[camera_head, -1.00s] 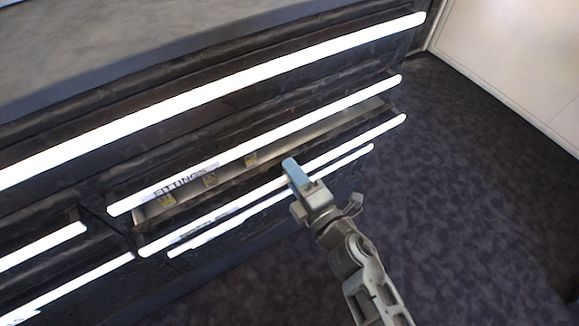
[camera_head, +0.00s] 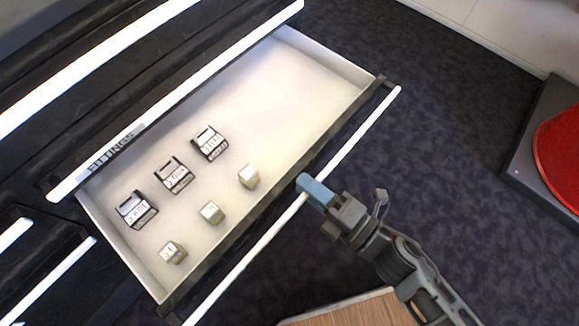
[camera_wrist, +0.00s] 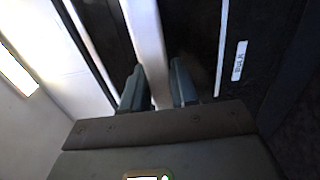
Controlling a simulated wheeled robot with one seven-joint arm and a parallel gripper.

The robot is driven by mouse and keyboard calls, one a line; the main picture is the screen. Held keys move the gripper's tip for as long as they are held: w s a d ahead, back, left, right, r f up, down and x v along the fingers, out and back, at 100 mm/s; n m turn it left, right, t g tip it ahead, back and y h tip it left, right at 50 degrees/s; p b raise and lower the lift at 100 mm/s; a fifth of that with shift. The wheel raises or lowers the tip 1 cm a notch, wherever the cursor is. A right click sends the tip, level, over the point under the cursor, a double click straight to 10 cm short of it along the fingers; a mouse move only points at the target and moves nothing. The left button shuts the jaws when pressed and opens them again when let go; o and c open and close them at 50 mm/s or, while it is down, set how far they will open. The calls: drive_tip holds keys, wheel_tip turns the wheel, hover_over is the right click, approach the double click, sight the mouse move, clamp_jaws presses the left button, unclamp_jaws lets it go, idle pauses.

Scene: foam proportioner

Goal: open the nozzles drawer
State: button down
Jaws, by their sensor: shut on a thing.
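A pale-lined drawer (camera_head: 290,85) stands well open below the drawer labelled FITTINGS (camera_head: 112,148) in the head view. Its own name label cannot be read now. Its long white bar handle (camera_head: 248,260) runs along the front. My gripper (camera_head: 304,187) is shut on this handle, at about its middle. In the wrist view, the two dark fingers (camera_wrist: 158,86) stand on either side of the pale handle bar (camera_wrist: 146,40). Inside the drawer are several black labelled blocks (camera_head: 172,175) and small pale cubes (camera_head: 211,212).
Other shut drawers with white bar handles (camera_head: 75,75) lie above and to the left. A small label that seems to read BULK (camera_wrist: 239,60) shows in the wrist view. A wooden-topped thing (camera_head: 350,312) is at the bottom, and a red round object (camera_head: 562,155) at the right. Dark carpet lies between.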

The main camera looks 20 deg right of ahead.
drive_tip(key=shift+v, duration=1.2)
drive_tip(key=c, duration=1)
unclamp_jaws()
drive_tip(key=shift+o, duration=0.2)
drive_tip(key=v, duration=0.7)
drive_tip(key=shift+s+d, duration=0.2)
drive_tip(key=shift+s, duration=0.1)
